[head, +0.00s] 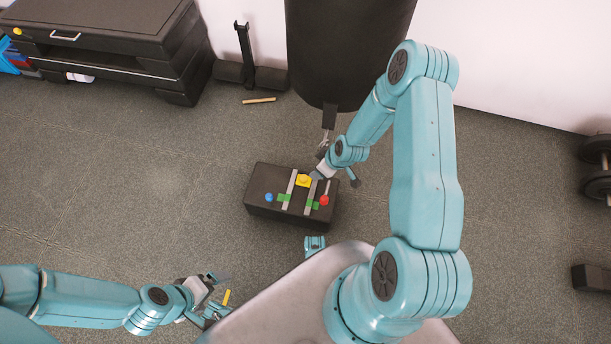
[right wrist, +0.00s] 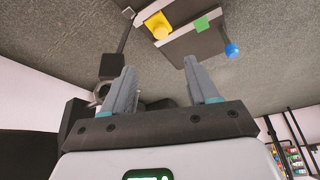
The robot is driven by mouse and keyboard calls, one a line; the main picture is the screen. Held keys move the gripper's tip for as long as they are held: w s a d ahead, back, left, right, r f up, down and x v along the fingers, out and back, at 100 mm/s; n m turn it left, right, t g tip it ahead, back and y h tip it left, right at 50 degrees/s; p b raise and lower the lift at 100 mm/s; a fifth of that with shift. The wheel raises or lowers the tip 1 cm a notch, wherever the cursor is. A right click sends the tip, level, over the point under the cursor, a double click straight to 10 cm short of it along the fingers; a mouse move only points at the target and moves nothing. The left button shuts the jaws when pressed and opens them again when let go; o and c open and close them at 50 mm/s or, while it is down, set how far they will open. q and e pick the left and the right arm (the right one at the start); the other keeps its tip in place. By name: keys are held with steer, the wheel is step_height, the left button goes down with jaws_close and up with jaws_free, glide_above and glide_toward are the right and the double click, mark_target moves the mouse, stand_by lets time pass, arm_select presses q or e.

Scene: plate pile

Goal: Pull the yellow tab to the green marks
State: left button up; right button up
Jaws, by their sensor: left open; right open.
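The yellow tab (head: 303,180) sits between two grey rails on the black box (head: 262,181), toward its far edge. It also shows in the right wrist view (right wrist: 157,25). Green marks (head: 283,197) lie by the rails, nearer the box's front edge; one shows in the right wrist view (right wrist: 202,24). My right gripper is at the far right corner of the box, close to the tab. In the right wrist view its fingers (right wrist: 160,84) are apart and empty, with the tab beyond them. My left gripper (head: 219,292) is open, low in the head view and away from the box.
A blue knob (head: 269,197) and a red knob (head: 324,199) stand on the box either side of the rails. A black cylinder (head: 345,45) hangs behind. A dark cabinet (head: 105,40) is at upper left, a dumbbell (head: 598,165) at far right. Floor left of the box is clear.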

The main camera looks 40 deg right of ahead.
arm_select(q)
steer(key=f+b, duration=0.3)
steer(key=a+f+b, duration=0.1)
steer(key=f+b, duration=0.1)
steer(key=shift+w+f+b, duration=0.2)
steer(key=shift+f+b, duration=0.15)
arm_select(e)
steer(key=x, duration=1.5)
steer(key=shift+w, duration=0.1)
